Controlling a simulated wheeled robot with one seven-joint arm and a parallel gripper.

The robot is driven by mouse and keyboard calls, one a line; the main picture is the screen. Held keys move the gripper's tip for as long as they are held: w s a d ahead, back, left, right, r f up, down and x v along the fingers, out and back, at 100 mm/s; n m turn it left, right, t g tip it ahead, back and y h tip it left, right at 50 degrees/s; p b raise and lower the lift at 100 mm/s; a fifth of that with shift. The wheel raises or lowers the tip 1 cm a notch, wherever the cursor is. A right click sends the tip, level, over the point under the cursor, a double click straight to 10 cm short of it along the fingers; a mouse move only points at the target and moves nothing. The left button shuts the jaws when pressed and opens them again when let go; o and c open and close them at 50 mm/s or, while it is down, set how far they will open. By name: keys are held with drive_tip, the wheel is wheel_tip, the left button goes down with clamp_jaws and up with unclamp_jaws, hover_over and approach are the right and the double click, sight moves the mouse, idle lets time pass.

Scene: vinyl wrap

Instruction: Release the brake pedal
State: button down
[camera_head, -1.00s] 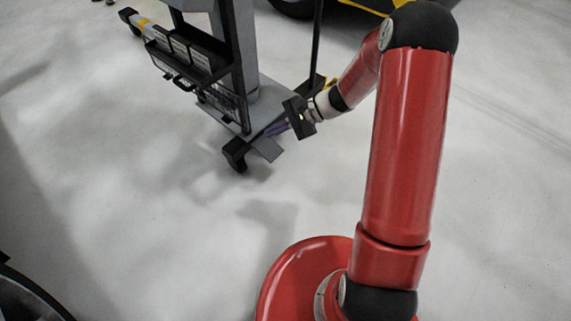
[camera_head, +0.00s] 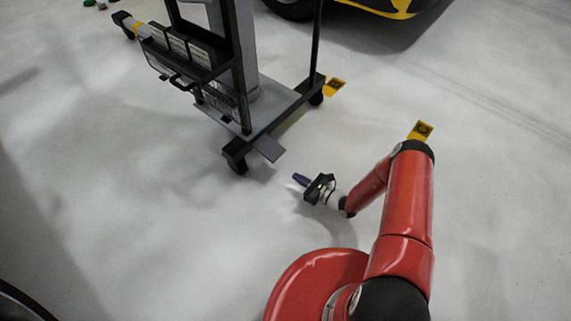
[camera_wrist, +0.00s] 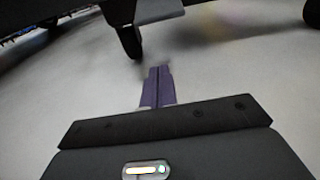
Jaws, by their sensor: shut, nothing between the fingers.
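The brake pedal is the flat grey plate (camera_head: 269,148) jutting from the near edge of the cart's base, beside a black caster (camera_head: 236,161). In the wrist view the plate (camera_wrist: 158,9) shows at the top edge, with a caster (camera_wrist: 130,42) to its left. My gripper (camera_head: 296,177) is low over the floor, to the lower right of the plate and apart from it. Its purple fingers (camera_wrist: 158,72) are together with nothing between them, pointing toward the cart.
The wheeled cart (camera_head: 245,97) has a dark rack on its upright. Another caster (camera_head: 316,97) is at the base's right end. Yellow markers (camera_head: 335,87) (camera_head: 422,130) lie on the floor. A yellow-and-black vehicle (camera_head: 372,8) is at the back. The floor around my gripper is clear.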

sight(269, 148)
drive_tip(key=shift+d+f, duration=0.1)
drive_tip(key=shift+f, duration=0.25)
drive_tip(key=b+x, duration=0.1)
drive_tip(key=x, duration=0.8)
drive_tip(key=shift+w+a+f, duration=0.1)
drive_tip(key=shift+w+a, duration=0.05)
drive_tip(key=shift+a, duration=0.15)
drive_tip(key=r, duration=0.3)
drive_tip(key=shift+d+r, duration=0.15)
drive_tip(key=shift+d, duration=0.1)
drive_tip(key=shift+r, duration=0.4)
drive_tip(key=shift+d+r+p, duration=0.1)
drive_tip(key=shift+p, duration=0.3)
